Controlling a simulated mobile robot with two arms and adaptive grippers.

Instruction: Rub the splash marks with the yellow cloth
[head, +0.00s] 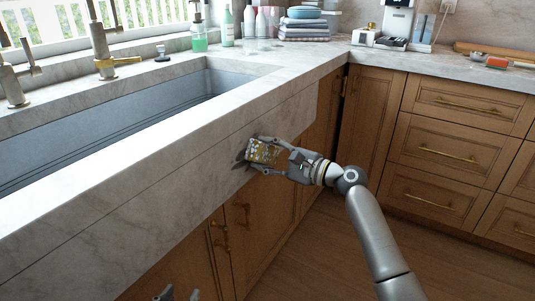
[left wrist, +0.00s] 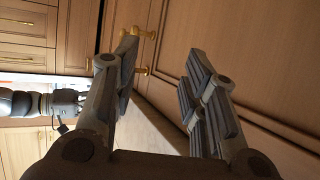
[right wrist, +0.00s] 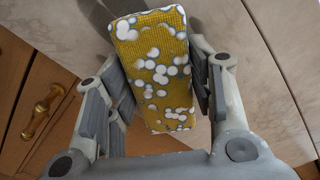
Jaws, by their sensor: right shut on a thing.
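The yellow cloth (right wrist: 155,75) is a blocky, woven-looking pad dotted with white foam-like spots. My right gripper (right wrist: 163,70) is shut on it, one finger on each side. In the head view, the cloth (head: 263,151) is at the pale marble front below the sink; whether it touches cannot be told. A small dark patch (head: 241,157) shows on the marble just left of it; it may be a splash mark or finger shadow. Any marks behind the cloth are hidden. My left gripper (left wrist: 160,62) is open and empty near the wooden cabinet doors; its tips show at the head view's bottom edge.
The grey sink (head: 120,115) lies behind the marble front. Wooden cabinet doors with brass handles (head: 222,232) are below it. Drawers (head: 440,150) stand at right. Bottles and folded towels (head: 304,31) are on the back counter. The floor (head: 330,250) is clear.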

